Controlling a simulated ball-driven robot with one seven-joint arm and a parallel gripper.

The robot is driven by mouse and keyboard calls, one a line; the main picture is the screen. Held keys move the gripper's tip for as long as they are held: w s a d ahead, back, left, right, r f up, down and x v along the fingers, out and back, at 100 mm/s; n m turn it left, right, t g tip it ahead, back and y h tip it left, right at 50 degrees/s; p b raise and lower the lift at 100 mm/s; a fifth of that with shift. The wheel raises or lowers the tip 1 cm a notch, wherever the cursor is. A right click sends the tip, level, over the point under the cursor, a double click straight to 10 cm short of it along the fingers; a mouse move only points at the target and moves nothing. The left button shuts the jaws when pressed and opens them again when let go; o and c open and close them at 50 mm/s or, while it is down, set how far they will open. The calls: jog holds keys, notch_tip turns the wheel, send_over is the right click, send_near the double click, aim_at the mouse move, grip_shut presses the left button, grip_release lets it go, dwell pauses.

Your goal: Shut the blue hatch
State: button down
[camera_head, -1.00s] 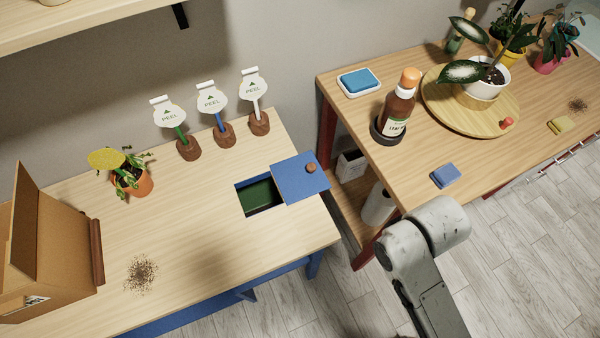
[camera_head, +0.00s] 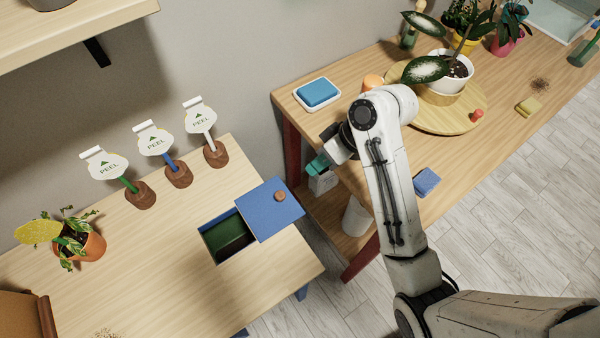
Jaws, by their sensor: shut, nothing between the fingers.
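The blue hatch (camera_head: 268,209) is a flat square panel with a round brown wooden knob (camera_head: 280,196). It lies to the right of a rectangular opening (camera_head: 226,238) in the left table and overlaps its right part. The left part of the opening is uncovered and shows a dark green inside. My gripper (camera_head: 318,165) has teal fingertips and is shut and empty. It is up and to the right of the hatch, apart from it, in front of the gap between the tables. Part of my gripper is hidden behind my arm.
Several plants and a turntable (camera_head: 407,118) stand on the right table. Three labelled stakes in brown bases (camera_head: 179,176) stand behind the opening. An orange potted plant (camera_head: 92,247) is at left.

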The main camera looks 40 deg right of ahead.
jog(key=x, duration=1)
jog(key=shift+r, duration=0.1)
jog(key=p, duration=0.4)
send_over(249, 220)
jog(key=shift+a, duration=0.1)
